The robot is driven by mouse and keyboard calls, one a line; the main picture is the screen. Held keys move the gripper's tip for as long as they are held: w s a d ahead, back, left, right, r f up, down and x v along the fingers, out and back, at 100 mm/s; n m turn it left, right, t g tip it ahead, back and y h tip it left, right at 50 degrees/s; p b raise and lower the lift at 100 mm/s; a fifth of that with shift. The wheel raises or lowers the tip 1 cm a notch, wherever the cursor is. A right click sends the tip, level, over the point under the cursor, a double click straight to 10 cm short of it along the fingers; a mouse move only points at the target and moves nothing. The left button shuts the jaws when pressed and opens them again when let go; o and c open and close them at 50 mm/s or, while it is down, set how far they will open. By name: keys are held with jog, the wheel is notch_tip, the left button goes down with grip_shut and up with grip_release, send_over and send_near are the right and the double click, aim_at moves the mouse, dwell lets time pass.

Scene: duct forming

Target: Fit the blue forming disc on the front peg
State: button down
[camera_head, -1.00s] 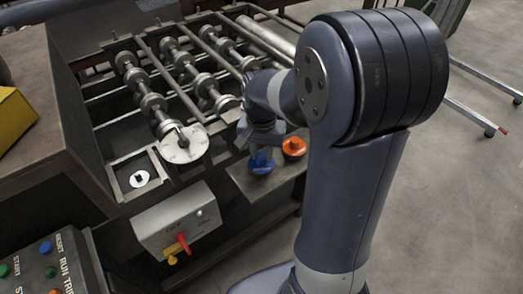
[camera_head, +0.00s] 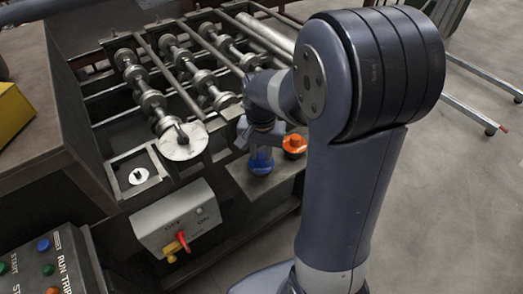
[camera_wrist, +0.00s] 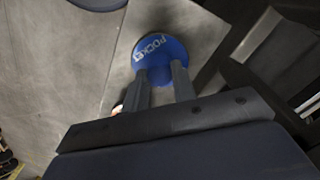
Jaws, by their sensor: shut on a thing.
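The blue forming disc (camera_head: 261,163) is at the grey shelf on the front of the machine, left of an orange piece. My gripper (camera_head: 262,152) is over it, pointing down. In the wrist view the disc (camera_wrist: 165,50) shows a blue face with white lettering, and my gripper's two fingers (camera_wrist: 160,80) are shut on its near part. I cannot tell whether the disc touches the shelf. A pale round plate (camera_head: 182,142) with a dark shaft end sits at the front of the rollers. I cannot tell for sure which part is the front peg.
The orange piece (camera_head: 294,144) stands close to the right of my gripper. Shafts with rollers (camera_head: 150,97) fill the machine top. A square frame with a small white disc (camera_head: 138,176) is at front left. A switch box (camera_head: 175,222) hangs below.

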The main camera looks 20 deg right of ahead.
jog(key=c, duration=0.7)
grip_release()
notch_tip(320, 180, up, 9)
jog(key=p, duration=0.7)
jog(key=shift+p, duration=0.35)
